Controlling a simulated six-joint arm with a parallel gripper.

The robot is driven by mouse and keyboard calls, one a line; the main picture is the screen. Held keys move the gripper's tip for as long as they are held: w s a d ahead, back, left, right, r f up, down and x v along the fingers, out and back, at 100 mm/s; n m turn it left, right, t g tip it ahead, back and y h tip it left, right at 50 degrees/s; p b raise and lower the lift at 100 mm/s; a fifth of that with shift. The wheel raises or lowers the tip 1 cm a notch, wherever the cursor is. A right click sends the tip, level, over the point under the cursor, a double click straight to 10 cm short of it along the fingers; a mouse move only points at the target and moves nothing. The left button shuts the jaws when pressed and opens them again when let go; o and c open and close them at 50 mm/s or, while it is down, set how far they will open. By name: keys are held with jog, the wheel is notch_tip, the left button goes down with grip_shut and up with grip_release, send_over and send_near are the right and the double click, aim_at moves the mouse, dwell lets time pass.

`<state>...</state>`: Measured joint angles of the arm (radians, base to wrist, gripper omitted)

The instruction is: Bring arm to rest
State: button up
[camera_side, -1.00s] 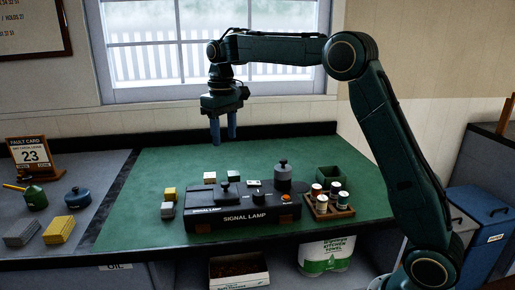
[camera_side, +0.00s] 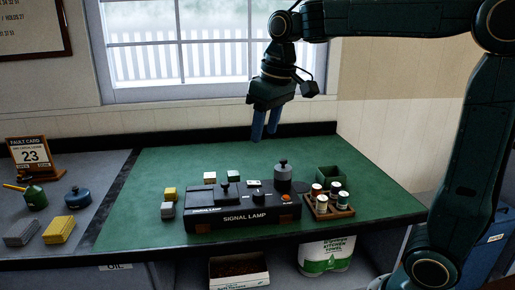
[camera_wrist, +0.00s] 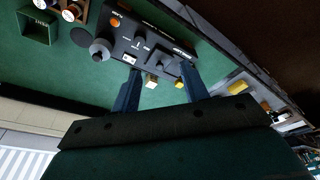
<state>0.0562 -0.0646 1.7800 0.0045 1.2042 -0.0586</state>
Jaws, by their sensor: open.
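My gripper (camera_side: 266,124) hangs over the back of the green bench mat (camera_side: 370,190), in front of the window. Its two blue fingers point down, apart, with nothing between them. In the wrist view my gripper (camera_wrist: 160,85) also shows its fingers spread and empty. The black signal lamp box (camera_side: 247,217), with its lever, knobs and orange button, stands on the mat below my gripper. The signal lamp box (camera_wrist: 140,40) shows beyond the fingers in the wrist view. My gripper is clear of everything on the bench.
Small blocks (camera_side: 169,194) stand left of the box. A wooden rack (camera_side: 330,211) of several spools and a green open bin (camera_side: 328,174) stand to the right. A fault card (camera_side: 32,152), an oil can (camera_side: 35,197) and a blue pot (camera_side: 78,197) are on the left counter.

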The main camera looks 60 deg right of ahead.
jog(key=s+a+f+t, duration=0.1)
jog(key=s+f, duration=0.2)
jog(key=s, duration=0.6)
jog(key=s+a+f+t, duration=0.1)
jog(key=s+f, duration=0.3)
jog(key=s, duration=0.5)
jog(key=shift+s+t, duration=0.2)
jog(key=shift+t, duration=0.3)
jog(key=shift+f, duration=0.1)
dwell(0.4)
